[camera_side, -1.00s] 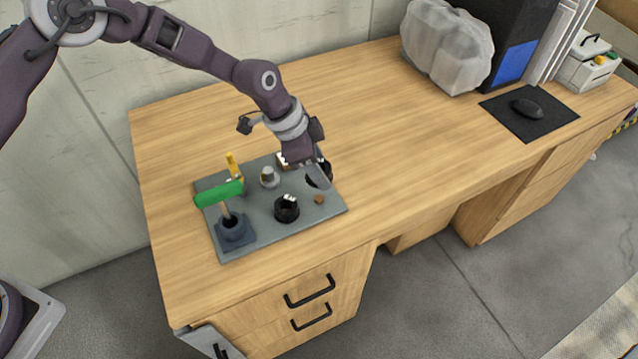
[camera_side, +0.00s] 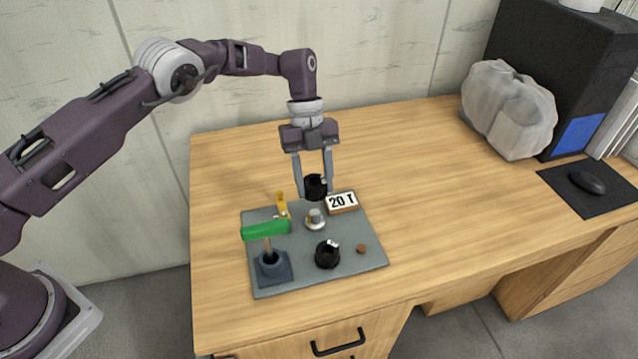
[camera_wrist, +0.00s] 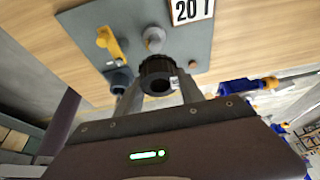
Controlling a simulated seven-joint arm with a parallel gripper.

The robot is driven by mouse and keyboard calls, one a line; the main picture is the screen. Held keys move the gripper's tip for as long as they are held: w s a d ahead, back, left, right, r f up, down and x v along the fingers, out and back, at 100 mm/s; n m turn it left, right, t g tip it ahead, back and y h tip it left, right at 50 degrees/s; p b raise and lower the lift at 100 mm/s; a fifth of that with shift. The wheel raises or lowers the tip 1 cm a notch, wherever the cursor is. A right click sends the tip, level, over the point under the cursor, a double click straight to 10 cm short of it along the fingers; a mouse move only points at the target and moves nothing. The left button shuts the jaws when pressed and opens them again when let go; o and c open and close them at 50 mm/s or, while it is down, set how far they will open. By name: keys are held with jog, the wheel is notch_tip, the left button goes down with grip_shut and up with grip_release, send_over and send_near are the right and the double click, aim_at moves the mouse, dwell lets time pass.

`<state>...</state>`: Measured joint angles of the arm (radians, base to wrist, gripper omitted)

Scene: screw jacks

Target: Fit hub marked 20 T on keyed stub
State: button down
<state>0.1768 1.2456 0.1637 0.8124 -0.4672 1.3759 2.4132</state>
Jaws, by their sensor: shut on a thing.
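My gripper (camera_side: 315,182) is shut on a black ring-shaped hub (camera_side: 314,191), held above the far edge of the grey mat, behind the stub. The hub also shows between my fingers in the wrist view (camera_wrist: 157,72). It has a small white tag, too small to read. The grey stub (camera_side: 315,218) stands upright and bare on the mat; it shows just beyond the hub in the wrist view (camera_wrist: 153,38). A second black hub (camera_side: 327,255) with a white tag sits on the mat's near side. A sign (camera_side: 342,203) reads "20 T". The stub's key cannot be made out.
The grey mat (camera_side: 299,277) also bears a dark jack base (camera_side: 272,270) with a green-handled lever (camera_side: 265,231), a yellow upright piece (camera_side: 282,206) and a small brown knob (camera_side: 361,249). A wrapped lump (camera_side: 508,110) and mouse pad (camera_side: 590,190) lie right. The desk between is clear.

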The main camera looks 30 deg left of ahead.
send_over(315, 213)
jog(key=shift+w+f, duration=0.1)
jog(key=shift+f, duration=2.35)
jog(key=shift+f, duration=2.35)
jog(key=c, duration=0.7)
grip_release()
jog(key=shift+o, duration=0.2)
jog(key=v, duration=0.7)
jog(key=shift+a, duration=0.1)
